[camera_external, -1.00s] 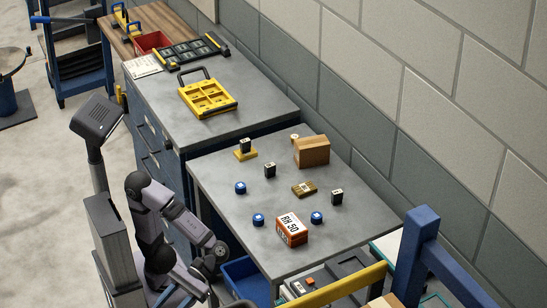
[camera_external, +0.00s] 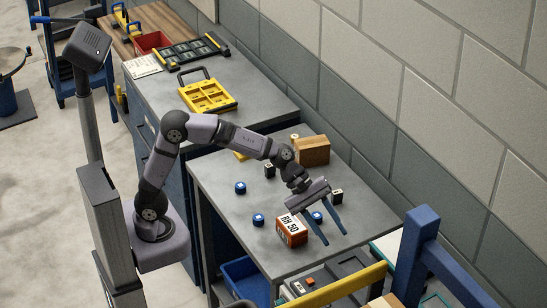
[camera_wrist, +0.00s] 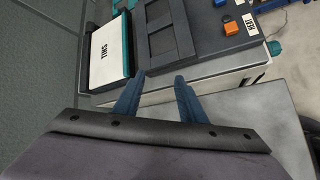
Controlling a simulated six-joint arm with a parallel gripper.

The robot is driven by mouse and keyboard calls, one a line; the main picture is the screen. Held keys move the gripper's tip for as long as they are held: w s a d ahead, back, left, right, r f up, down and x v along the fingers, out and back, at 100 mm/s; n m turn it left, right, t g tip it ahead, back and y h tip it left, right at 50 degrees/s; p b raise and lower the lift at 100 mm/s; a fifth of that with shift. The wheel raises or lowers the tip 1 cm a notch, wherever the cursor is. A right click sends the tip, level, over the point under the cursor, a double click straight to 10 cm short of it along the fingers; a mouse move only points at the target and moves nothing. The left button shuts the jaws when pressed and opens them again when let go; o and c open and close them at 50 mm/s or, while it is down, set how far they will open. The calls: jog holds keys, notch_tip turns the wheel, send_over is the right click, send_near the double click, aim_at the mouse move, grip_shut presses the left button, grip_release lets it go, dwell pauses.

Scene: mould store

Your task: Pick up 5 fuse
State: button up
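Small black blocks with white faces may be the fuses, but no marking on them is legible. One black block (camera_external: 269,170) stands mid-table, partly behind my arm, and another black block (camera_external: 337,195) stands to the right, beyond my gripper. My gripper (camera_external: 334,237) is open and empty, fingers apart and pointing down toward the table's right edge, next to the orange-and-white box (camera_external: 291,231). In the wrist view, my open gripper (camera_wrist: 160,82) has nothing between its fingers.
A cardboard box (camera_external: 312,150) is at the back. A yellow tray (camera_external: 208,95) lies on the farther bench.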

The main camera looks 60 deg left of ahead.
jog(key=w+a+r+t+y+p, duration=0.1)
jog(key=w+a+t+y, duration=0.15)
jog(key=w+a, duration=0.35)
jog(key=m+t+y, duration=0.4)
jog(key=m+t, duration=0.3)
jog(key=m, duration=0.8)
send_over(342, 192)
jog(key=s+a, duration=0.1)
notch_tip(342, 192, down, 2)
jog(key=shift+s+a+f+p, duration=0.1)
jog(key=shift+a+p, duration=0.05)
jog(key=shift+p, duration=0.3)
jog(key=s+f, duration=0.1)
jog(key=s+f+b, duration=0.1)
jog(key=f, duration=0.1)
jog(key=shift+s+t+y, duration=0.15)
jog(key=shift+t+y, duration=0.1)
jog(key=shift+t, duration=0.1)
jog(key=shift+s+f+n, duration=0.25)
jog(key=shift+n, duration=0.15)
jog(key=shift+f+p+x, duration=0.15)
jog(key=shift+p+x, duration=0.15)
jog(key=shift+x, duration=1.55)
jog(key=shift+f+p+x, duration=0.2)
jog(key=shift+p+x, duration=0.05)
jog(key=shift+x, duration=1.6)
jog(key=shift+s, duration=0.2)
jog(key=shift+c, duration=0.7)
grip_shut()
